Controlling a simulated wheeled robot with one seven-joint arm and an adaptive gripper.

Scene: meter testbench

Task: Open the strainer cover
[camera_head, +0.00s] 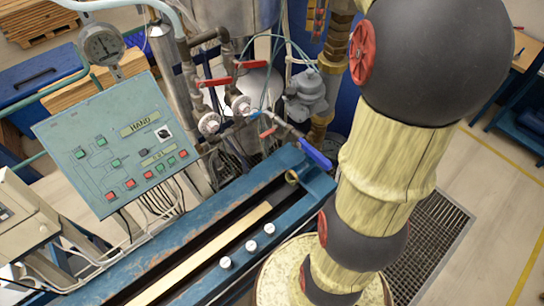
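I cannot make out a strainer cover for sure. A grey metal fitting (306,95) with a rounded body sits among the pipes behind the bench, just left of my arm. I cannot tell whether it is the strainer. My arm, with pale yellow links and black joints, fills the right of the head view and hides what lies behind it. My gripper is not in view.
A blue bench (160,262) with a long slot runs diagonally below the pipes. White knobs (251,245) line its edge. Red-handled valves (214,81), a blue lever (314,154), a green control panel (110,142) and a gauge (101,44) stand around it. A floor grate (428,243) lies right.

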